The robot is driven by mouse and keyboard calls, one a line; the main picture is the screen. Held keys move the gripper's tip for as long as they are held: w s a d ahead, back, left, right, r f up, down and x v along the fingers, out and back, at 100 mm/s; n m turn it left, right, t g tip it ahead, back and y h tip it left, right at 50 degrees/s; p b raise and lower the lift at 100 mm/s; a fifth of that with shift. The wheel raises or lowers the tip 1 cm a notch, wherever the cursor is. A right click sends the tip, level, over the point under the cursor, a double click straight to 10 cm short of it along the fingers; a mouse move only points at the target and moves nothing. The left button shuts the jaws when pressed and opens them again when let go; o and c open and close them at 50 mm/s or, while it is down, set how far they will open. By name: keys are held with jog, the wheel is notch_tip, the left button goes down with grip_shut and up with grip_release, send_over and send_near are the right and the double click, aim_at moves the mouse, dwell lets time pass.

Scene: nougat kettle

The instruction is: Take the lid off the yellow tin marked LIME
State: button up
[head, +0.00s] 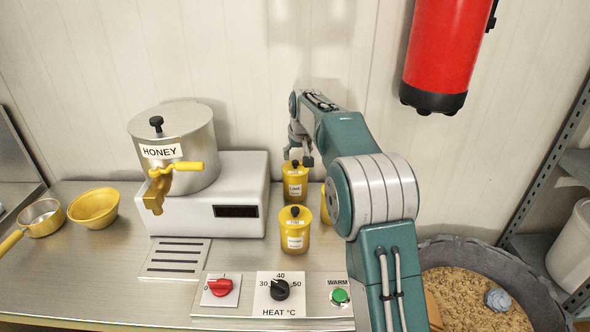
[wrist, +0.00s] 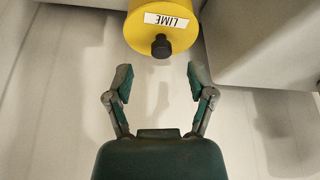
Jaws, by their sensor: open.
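The yellow tin marked LIME (wrist: 160,22) shows at the top of the wrist view, its label upside down. Its lid has a black knob (wrist: 161,47). My gripper (wrist: 158,68) is open and empty, with the knob just beyond and between its fingertips, not touching. In the head view my gripper (head: 298,158) hangs close by the top of the rear yellow tin (head: 295,188), which appears to be the same tin; its label is too small to read there. The tin stands upright with its lid on.
A similar yellow tin (head: 295,236) stands in front, and another is partly hidden behind my arm. A white machine (head: 240,190) with the HONEY pot (head: 190,150) stands to the left. Control knobs (head: 280,290) line the front edge. A wall is close behind.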

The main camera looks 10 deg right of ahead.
aim_at(295, 161)
jog(key=x, duration=0.4)
jog(key=shift+a+f, duration=0.1)
jog(key=shift+a, duration=0.05)
grip_shut()
notch_tip(295, 161, up, 3)
jog(key=shift+s+r, duration=0.1)
jog(key=shift+r, duration=0.15)
jog(key=s+r, duration=1.2)
jog(key=s, duration=0.1)
jog(key=shift+s+r, duration=0.3)
jog(key=shift+s, duration=0.1)
